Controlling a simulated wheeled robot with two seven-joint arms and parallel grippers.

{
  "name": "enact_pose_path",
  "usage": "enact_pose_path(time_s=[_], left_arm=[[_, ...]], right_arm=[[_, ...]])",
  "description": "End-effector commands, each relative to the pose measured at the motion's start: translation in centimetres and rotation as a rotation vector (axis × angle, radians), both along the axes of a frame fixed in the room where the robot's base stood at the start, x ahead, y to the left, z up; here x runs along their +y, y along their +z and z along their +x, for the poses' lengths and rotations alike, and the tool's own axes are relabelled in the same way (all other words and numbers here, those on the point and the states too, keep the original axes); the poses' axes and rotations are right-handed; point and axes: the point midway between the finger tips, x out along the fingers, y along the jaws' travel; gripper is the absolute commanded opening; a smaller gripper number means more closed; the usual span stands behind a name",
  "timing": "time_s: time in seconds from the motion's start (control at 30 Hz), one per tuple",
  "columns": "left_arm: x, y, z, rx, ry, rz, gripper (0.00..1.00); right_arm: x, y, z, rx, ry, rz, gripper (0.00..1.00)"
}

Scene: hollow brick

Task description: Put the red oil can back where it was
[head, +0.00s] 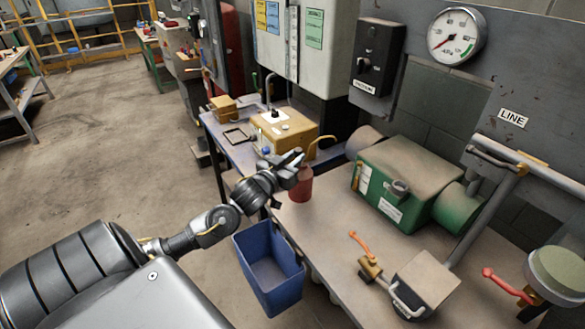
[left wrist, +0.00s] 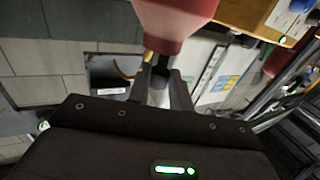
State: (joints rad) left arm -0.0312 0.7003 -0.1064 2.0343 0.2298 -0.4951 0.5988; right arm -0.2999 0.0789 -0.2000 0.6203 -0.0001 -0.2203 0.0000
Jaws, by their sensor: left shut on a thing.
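The red oil can (head: 301,186) is a small red can with a thin yellow curved spout. It is at the left edge of the bench (head: 330,232), near the yellow box. My left gripper (head: 297,163) is shut on its upper part. In the left wrist view, the oil can's red body (left wrist: 178,22) fills the top middle and narrows into my left gripper's fingers (left wrist: 160,85). I cannot tell whether the can's base touches the bench. My right gripper is not in view.
A green machine (head: 400,180) stands right of the can. A yellow box (head: 283,135) is behind it. A blue bin (head: 268,268) is at the bench's left side. A valve with an orange handle (head: 370,265) is in front. Bare bench lies between.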

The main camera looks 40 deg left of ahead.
Motion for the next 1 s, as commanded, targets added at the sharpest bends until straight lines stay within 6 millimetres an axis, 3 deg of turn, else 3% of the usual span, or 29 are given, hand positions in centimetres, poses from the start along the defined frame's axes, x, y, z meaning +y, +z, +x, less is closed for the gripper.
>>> enact_pose_path(time_s=[0.2,0.47,0.7,1.0], left_arm=[[1.3,-1.8,1.2,-0.004,0.001,0.000,0.00],[1.8,-2.6,1.5,-0.003,0.001,0.000,0.00],[1.8,-5.4,1.6,-0.003,0.000,-0.001,0.00],[1.8,-5.8,1.6,-0.005,0.000,0.000,0.00]], right_arm=[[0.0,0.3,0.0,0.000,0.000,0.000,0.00],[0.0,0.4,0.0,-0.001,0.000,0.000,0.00],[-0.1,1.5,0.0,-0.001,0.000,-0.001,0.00],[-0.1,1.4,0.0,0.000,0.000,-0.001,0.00]])
